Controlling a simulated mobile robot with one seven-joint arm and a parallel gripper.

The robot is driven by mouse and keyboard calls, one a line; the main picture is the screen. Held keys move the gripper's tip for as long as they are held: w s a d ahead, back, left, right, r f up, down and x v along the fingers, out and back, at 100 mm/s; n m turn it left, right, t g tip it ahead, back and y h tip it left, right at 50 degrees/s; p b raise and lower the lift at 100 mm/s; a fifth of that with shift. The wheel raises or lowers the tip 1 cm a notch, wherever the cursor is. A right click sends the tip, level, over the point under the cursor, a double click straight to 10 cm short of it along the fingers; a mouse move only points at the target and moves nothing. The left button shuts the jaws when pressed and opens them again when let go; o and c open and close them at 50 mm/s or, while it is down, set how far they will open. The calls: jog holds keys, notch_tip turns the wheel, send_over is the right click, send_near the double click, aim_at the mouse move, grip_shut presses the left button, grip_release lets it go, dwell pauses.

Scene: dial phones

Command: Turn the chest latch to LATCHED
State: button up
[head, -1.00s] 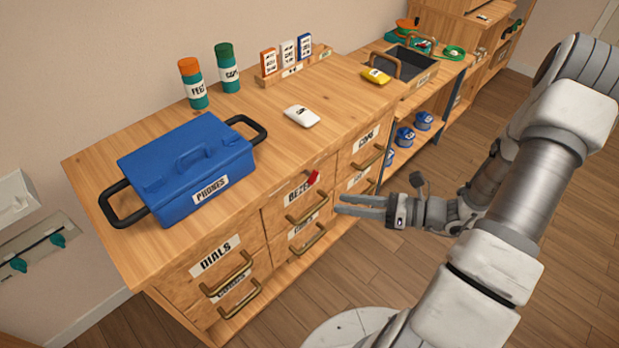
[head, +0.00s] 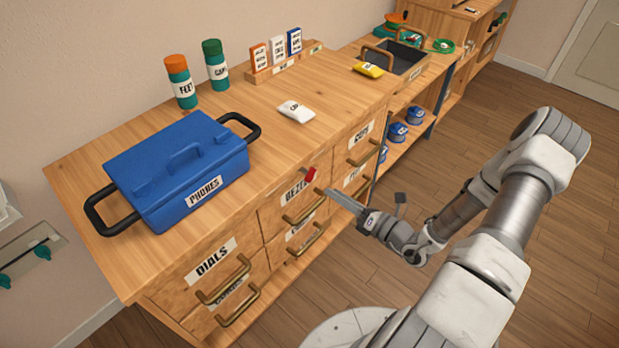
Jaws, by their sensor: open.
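The chest is a wooden cabinet (head: 165,285) with labelled drawers. A small red latch (head: 310,174) sits on its front near the top edge, at the drawer labelled BEZELS, and stands tilted. I cannot read any latch marking. My gripper (head: 338,196) is in front of the drawer fronts, a little right of and below the red latch. Its fingers point left toward the chest. It is open and holds nothing. A gap to the latch shows in the picture, but the exact depth is unclear.
A blue PHONES box (head: 182,172) with black handles stands on the chest top. Drawer handles (head: 305,212) stick out below the latch. A white item (head: 296,111), two bottles (head: 181,82) and a card rack (head: 284,62) stand on top. Open floor lies to the right.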

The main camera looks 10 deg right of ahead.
aim_at(309, 175)
jog(key=b+x, duration=0.1)
jog(key=x, duration=0.8)
jog(key=shift+w+a, duration=0.2)
jog(key=shift+w, duration=0.05)
jog(key=shift+c, duration=0.3)
grip_shut()
